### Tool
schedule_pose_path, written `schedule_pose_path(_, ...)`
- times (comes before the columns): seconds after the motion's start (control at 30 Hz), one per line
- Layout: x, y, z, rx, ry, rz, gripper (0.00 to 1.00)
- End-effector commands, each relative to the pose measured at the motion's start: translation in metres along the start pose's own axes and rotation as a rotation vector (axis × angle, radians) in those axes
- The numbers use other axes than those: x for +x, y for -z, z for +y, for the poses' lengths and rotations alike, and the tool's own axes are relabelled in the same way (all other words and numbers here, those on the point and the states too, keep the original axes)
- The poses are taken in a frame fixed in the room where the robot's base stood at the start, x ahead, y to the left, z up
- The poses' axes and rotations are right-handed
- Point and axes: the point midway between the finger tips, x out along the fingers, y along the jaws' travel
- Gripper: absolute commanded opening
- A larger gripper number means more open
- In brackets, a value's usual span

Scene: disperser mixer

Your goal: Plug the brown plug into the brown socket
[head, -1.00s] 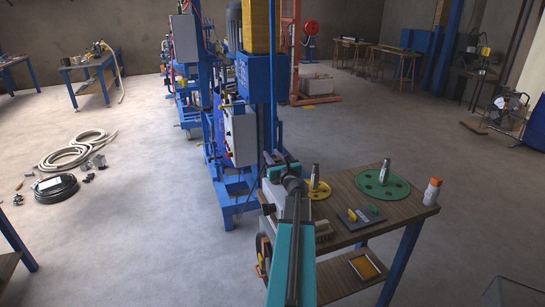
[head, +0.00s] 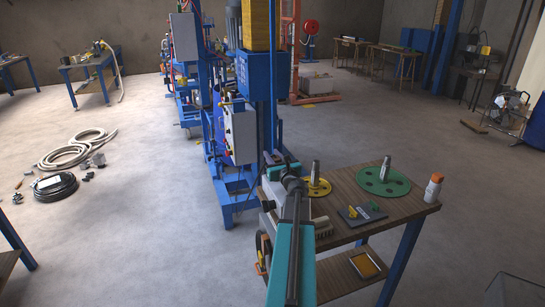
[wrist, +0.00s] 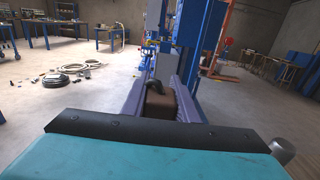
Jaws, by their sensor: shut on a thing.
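The brown plug (wrist: 160,104) sits between the two purple-grey fingers of my gripper (wrist: 166,86) in the wrist view. My gripper is shut on it, with a dark looped part showing at the plug's far upper side. In the head view my arm reaches toward the blue machine (head: 262,105), and the plug is not discernible there. The fingers point toward the blue machine's frame in the wrist view. I cannot make out the brown socket in either view.
A grey control box (head: 240,135) hangs on the machine's frame. A wooden workbench (head: 395,207) stands right of my arm, with a green disc (head: 372,184), a yellow disc (head: 319,193) and a white bottle (head: 433,188).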

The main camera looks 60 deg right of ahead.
Motion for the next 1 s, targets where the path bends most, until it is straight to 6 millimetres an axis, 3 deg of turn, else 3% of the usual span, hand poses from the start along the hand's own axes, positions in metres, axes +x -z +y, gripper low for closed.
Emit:
schedule_pose_path(0.33,0.0,0.0062,0.0,0.0,0.0,0.0,0.01)
schedule_pose_path(0.37,-0.0001,0.0057,0.0,0.0,0.0,0.001,0.31)
schedule_pose_path(0.47,-0.0001,0.0056,0.0,0.0,0.0,0.001,0.48)
schedule_pose_path(1.0,-0.0078,0.0054,0.0002,0.0,0.001,0.0,0.48)
